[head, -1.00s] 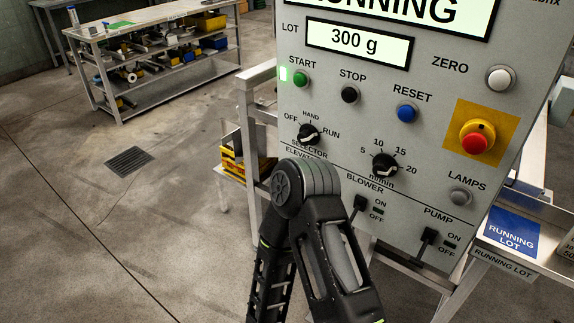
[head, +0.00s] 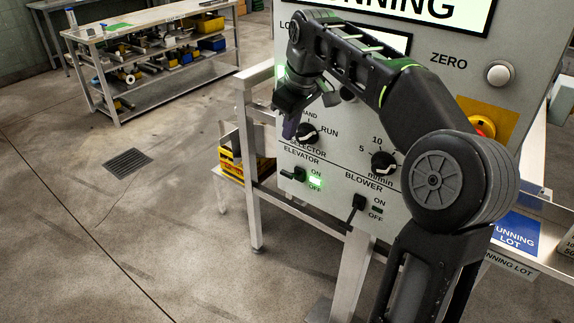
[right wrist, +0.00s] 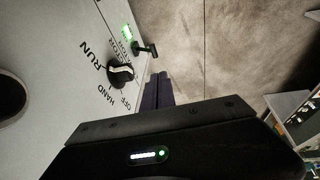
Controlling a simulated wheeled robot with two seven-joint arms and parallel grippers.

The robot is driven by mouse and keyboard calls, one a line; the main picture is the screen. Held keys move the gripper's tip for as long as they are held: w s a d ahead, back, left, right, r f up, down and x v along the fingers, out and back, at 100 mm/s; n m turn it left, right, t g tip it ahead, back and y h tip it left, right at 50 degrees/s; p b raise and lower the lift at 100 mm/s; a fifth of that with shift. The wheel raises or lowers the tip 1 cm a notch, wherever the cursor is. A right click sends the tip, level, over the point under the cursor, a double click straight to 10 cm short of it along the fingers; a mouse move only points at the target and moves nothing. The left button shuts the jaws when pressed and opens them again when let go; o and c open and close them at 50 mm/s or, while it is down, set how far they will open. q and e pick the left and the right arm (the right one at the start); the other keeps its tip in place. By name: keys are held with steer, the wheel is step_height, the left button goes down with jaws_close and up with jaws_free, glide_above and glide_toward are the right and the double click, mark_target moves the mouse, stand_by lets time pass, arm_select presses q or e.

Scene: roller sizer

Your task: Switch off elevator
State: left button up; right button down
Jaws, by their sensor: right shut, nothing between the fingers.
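The grey control panel (head: 335,170) carries the elevator switch (head: 299,174), a small black lever at its lower left edge. A green lamp (head: 316,181) is lit beside it, between the ON and OFF marks. The switch also shows in the right wrist view (right wrist: 148,48), just beyond the fingertips. My right gripper (head: 289,129) is shut and empty, in front of the panel beside the selector knob (head: 307,133) and above the elevator switch. Its narrow dark fingers (right wrist: 157,90) look apart from the switch. My left gripper is not in view.
The blower switch (head: 359,202) and the speed knob (head: 383,162) are close by on the panel. My right arm covers the pump switch and part of the red emergency button (head: 484,128). A workbench (head: 150,32) stands behind left. The floor on the left is clear.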

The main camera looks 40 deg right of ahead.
steer(key=shift+f, duration=0.15)
glide_above(285, 173)
steer(key=s+a, duration=0.2)
step_height(285, 173, down, 10)
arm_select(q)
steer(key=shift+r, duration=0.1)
arm_select(e)
steer(key=shift+w+d+f, duration=0.25)
steer(key=shift+d+f, duration=0.2)
steer(key=shift+f, duration=0.35)
steer(key=shift+w+d+f, duration=0.2)
steer(key=shift+d+f, duration=0.25)
steer(key=shift+f, duration=0.35)
